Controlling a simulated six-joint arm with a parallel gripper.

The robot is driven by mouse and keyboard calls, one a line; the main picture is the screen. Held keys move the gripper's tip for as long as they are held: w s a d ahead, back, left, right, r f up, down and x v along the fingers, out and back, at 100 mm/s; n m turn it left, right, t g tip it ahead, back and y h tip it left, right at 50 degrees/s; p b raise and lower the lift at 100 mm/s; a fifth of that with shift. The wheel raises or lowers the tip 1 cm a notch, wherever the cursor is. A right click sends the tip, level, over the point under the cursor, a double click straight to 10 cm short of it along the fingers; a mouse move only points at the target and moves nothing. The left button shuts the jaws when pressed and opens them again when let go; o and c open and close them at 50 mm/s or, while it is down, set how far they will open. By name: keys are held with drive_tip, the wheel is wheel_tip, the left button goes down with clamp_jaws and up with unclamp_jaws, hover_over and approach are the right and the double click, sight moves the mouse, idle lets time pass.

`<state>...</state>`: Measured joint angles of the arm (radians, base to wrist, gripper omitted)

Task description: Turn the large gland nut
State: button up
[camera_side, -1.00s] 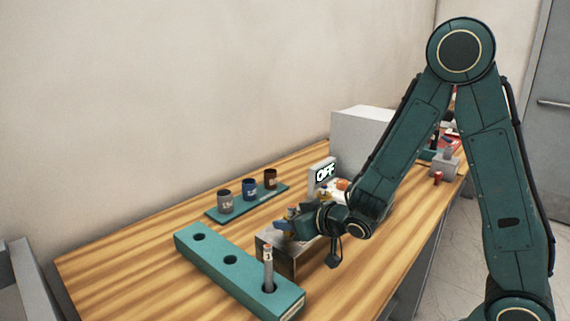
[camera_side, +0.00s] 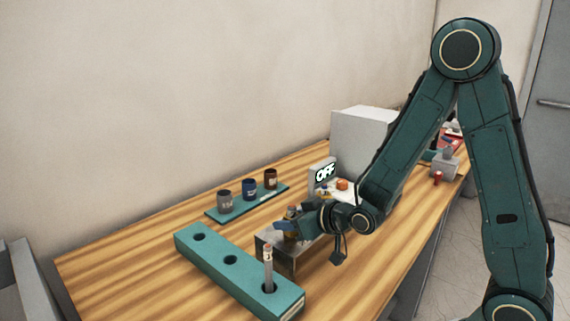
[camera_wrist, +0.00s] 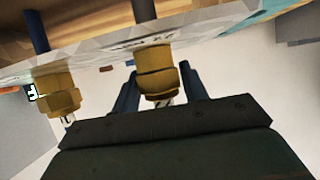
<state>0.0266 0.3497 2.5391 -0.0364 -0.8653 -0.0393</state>
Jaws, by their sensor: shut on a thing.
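In the wrist view a brass gland nut (camera_wrist: 157,78) sits between the two blue fingers of my gripper (camera_wrist: 160,88), which is shut on it. A second brass gland nut (camera_wrist: 60,95) is to its left, apart from the fingers. Both are at the edge of a pale plate (camera_wrist: 100,58). I cannot tell by size alone which is the large one. In the side view my gripper (camera_side: 288,228) is at the metal box (camera_side: 272,252), and its jaws and wrist hide most of the nut.
A teal block with holes (camera_side: 208,252) holds one upright grey rod (camera_side: 268,268) in front of the box. Several cups (camera_side: 249,190) stand on a teal strip behind. The left tabletop is clear.

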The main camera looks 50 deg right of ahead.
drive_tip(key=shift+s+f+n+y, duration=0.1)
drive_tip(key=shift+f+n+y, duration=0.15)
drive_tip(key=shift+n+y, duration=0.25)
drive_tip(key=shift+a+r+y, duration=0.1)
drive_tip(key=shift+r+y, duration=0.05)
drive_tip(key=shift+y, duration=0.15)
drive_tip(key=o, duration=1.7)
drive_tip(key=shift+r, duration=0.1)
drive_tip(key=shift+o, duration=0.2)
drive_tip(key=shift+r, duration=0.15)
